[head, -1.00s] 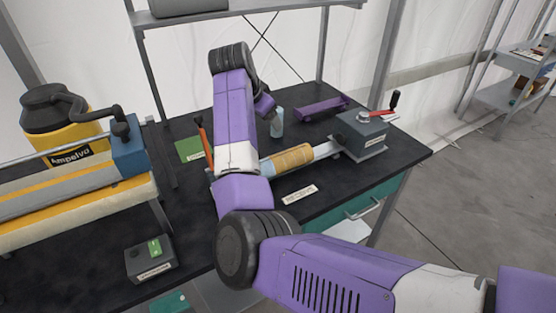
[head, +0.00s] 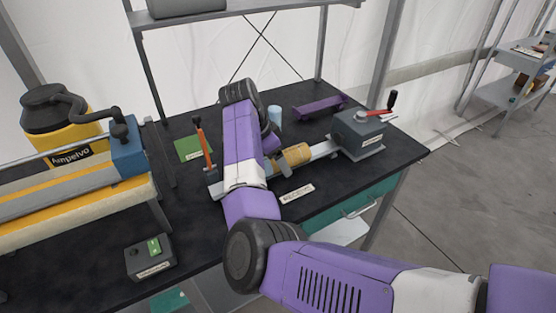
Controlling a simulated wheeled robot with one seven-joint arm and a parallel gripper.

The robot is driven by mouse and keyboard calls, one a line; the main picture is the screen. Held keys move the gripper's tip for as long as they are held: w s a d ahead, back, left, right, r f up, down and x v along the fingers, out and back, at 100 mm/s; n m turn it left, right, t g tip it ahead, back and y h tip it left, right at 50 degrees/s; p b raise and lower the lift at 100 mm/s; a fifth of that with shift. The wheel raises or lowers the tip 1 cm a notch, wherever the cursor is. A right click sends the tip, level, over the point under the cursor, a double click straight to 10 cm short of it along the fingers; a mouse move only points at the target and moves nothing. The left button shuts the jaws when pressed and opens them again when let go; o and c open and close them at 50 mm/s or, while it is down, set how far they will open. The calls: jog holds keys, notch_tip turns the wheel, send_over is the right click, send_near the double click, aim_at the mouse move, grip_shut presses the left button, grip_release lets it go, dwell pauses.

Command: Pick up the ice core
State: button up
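A pale blue cylinder (head: 274,114) stands upright on the dark bench, just right of my wrist; it looks like the ice core, though no label on it can be read. Its lower part is hidden behind my arm. A tan cylinder (head: 293,156) lies along a metal rail in front of it. My gripper (head: 281,168) is low over the rail, at the left end of the tan cylinder. My arm and wrist cover much of it, so its opening and any contact cannot be made out.
A grey box with a red-handled crank (head: 359,133) stands at the rail's right end. A purple tray (head: 320,107) lies behind. An orange upright lever (head: 203,145) and green pad (head: 190,149) are left. A yellow machine (head: 70,165) fills the far left. A shelf (head: 235,12) spans above.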

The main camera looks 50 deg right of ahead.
jog(key=shift+d+f, duration=0.15)
jog(key=shift+f, duration=0.35)
grip_shut()
jog(key=shift+r, duration=0.1)
jog(key=shift+r, duration=0.15)
